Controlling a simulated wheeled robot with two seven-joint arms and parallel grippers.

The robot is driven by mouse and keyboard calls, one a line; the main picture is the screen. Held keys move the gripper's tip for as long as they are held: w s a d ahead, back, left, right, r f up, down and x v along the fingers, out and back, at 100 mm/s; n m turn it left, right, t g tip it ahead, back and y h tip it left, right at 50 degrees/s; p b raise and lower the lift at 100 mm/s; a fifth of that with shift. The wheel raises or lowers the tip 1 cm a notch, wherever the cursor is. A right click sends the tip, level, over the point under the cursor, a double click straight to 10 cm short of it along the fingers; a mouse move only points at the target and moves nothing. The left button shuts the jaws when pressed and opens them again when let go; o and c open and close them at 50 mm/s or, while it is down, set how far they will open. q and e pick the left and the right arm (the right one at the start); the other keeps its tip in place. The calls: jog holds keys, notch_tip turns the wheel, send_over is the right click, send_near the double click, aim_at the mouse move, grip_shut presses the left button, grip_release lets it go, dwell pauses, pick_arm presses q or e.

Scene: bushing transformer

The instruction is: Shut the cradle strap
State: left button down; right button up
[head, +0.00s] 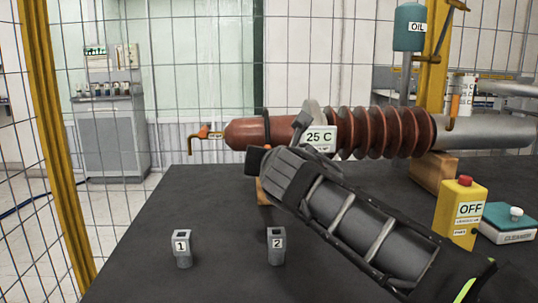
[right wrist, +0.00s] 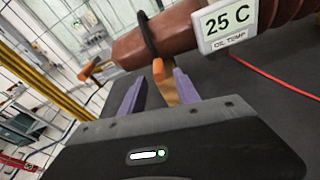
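The red-brown bushing (head: 240,133) lies across the table on wooden blocks. A black strap (right wrist: 147,38) goes over its smooth left part and also shows in the head view (head: 266,128). The strap has an orange end (right wrist: 158,69), on the near side of the bushing in the right wrist view. A wooden cradle block (right wrist: 173,88) is partly visible below it. My right gripper (right wrist: 158,88) is open, its two purple fingers apart on either side of the orange end; contact cannot be told. In the head view my right arm hides most of this area. My left gripper is not in view.
A 25 C oil temperature display (head: 319,138) stands close to my right arm. Sockets marked 1 (head: 183,250) and 2 (head: 276,247) stand on the black table (head: 140,245). The left of the table is mostly clear.

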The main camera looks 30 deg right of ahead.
jog(key=p+v, duration=0.1)
jog(key=v, duration=0.4)
jog(key=shift+f, duration=0.1)
jog(key=shift+a, duration=0.1)
dwell(0.3)
